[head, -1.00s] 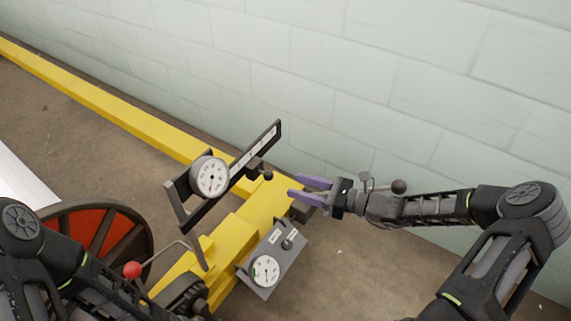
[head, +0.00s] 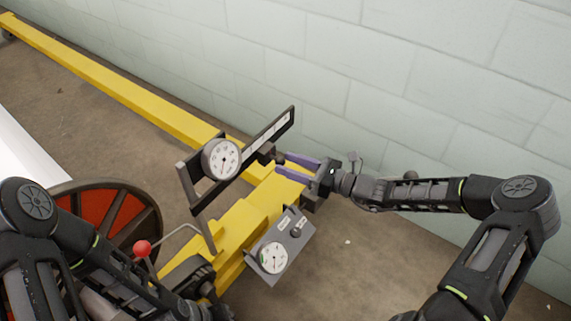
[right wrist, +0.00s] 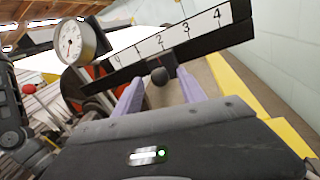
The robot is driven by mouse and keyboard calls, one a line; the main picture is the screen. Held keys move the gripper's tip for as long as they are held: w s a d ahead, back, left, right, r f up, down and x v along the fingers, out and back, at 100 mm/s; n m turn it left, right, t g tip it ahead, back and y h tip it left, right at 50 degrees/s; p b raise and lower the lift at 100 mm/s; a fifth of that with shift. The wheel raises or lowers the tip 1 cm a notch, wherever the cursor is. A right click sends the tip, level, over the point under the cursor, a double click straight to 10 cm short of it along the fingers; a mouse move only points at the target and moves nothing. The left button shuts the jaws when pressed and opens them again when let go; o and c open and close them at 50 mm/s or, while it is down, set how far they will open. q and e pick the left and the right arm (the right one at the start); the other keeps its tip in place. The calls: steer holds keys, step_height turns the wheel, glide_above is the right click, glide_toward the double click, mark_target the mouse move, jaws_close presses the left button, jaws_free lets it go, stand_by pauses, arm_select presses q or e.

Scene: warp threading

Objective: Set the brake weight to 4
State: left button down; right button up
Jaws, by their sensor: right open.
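The scale bar (head: 262,137) is a dark tilted beam with a white strip; the right wrist view shows its numbers 0 to 4 (right wrist: 203,22). The brake weight, a dark slider with a round knob (right wrist: 159,75), sits on the bar near the 2. In the head view the weight (head: 267,153) is on the bar's lower side. My right gripper (head: 281,163) is open, its purple fingers pointing at the knob. In the right wrist view the fingers (right wrist: 160,77) lie on either side of the knob, with gaps; whether they touch it is unclear.
A round dial (head: 222,158) is fixed at the bar's lower left end. A grey box with a gauge (head: 273,257) sits below on the yellow frame (head: 240,222). A red-knobbed lever (head: 142,248) and a red wheel (head: 104,213) stand left. A pale block wall rises behind.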

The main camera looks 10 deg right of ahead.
steer(key=shift+w+a, duration=0.45)
steer(key=shift+a, duration=0.1)
jaws_close()
stand_by(1.1)
